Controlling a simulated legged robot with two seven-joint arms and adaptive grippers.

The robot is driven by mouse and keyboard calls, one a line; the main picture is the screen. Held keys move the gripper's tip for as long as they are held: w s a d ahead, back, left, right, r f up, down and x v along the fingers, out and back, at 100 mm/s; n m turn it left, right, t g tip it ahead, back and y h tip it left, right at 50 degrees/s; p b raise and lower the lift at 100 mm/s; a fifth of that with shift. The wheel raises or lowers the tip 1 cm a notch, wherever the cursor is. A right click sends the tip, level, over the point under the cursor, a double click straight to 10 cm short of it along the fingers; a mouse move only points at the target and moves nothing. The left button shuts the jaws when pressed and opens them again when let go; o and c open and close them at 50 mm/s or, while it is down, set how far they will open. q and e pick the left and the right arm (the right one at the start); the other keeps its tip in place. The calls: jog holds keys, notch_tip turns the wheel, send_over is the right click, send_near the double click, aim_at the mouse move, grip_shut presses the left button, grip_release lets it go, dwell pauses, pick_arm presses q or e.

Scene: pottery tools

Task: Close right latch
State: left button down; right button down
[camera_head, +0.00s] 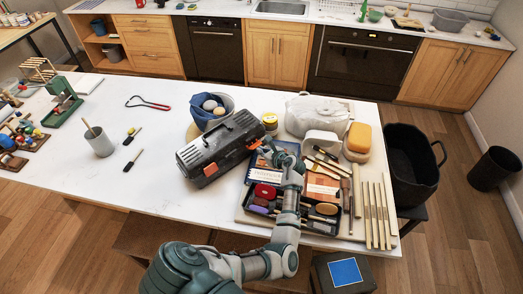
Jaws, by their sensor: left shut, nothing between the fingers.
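A grey and black toolbox (207,152) with a dark top handle stands at a slant on the white worktop, its lid down. Its front has two orange-red latches, a left latch (210,170) and a right latch (253,144). My left gripper (266,151) is at the toolbox's right end, close to the right latch. It is shut with nothing held. Its fingertips are small, and I cannot tell whether they touch the latch. I also cannot tell how far the latch is swung. My right gripper is not in view.
An open tray of pottery tools (262,206) lies under my forearm.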

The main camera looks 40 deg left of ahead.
aim_at(258, 145)
pick_arm(q)
jog(key=shift+w+a+r+p, duration=0.15)
jog(key=shift+a+r+p, duration=0.05)
jog(key=shift+a+r, duration=0.45)
jog(key=shift+w+a+r+p, duration=0.15)
jog(key=shift+a+r+p, duration=0.05)
jog(key=shift+a+r, duration=0.35)
jog(key=f+v, duration=0.1)
jog(key=v, duration=0.6)
jog(key=shift+s+d, duration=0.15)
jog(key=shift+d, duration=0.35)
